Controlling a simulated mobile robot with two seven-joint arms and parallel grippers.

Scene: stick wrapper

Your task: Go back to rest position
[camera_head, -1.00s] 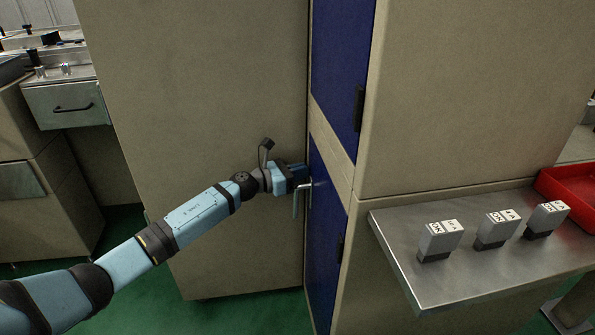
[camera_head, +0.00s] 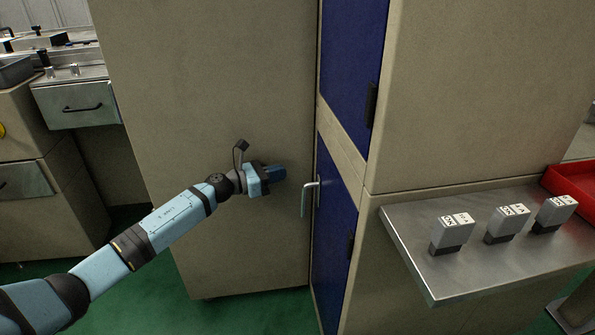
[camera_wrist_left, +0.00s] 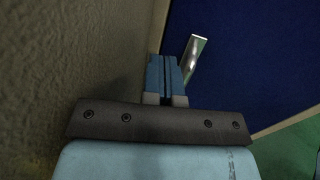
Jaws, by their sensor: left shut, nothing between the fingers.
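My left gripper (camera_head: 279,173) is in front of the beige cabinet side (camera_head: 215,90), with its arm coming in from the lower left. Its fingers are shut with nothing between them. A metal door handle (camera_head: 305,197) stands just to the right of the fingertips, apart from them in the head view. In the left wrist view the shut blue fingers (camera_wrist_left: 166,76) point forward, and the handle (camera_wrist_left: 193,56) shows just beyond them at the right. The blue door (camera_head: 336,225) looks closed. My right gripper is not in view.
A steel shelf (camera_head: 420,240) at the right holds three grey blocks (camera_head: 452,234) with printed tops and a red tray (camera_head: 565,186). A drawer unit (camera_head: 75,104) stands at the far left. Green floor (camera_head: 245,309) shows below the cabinet.

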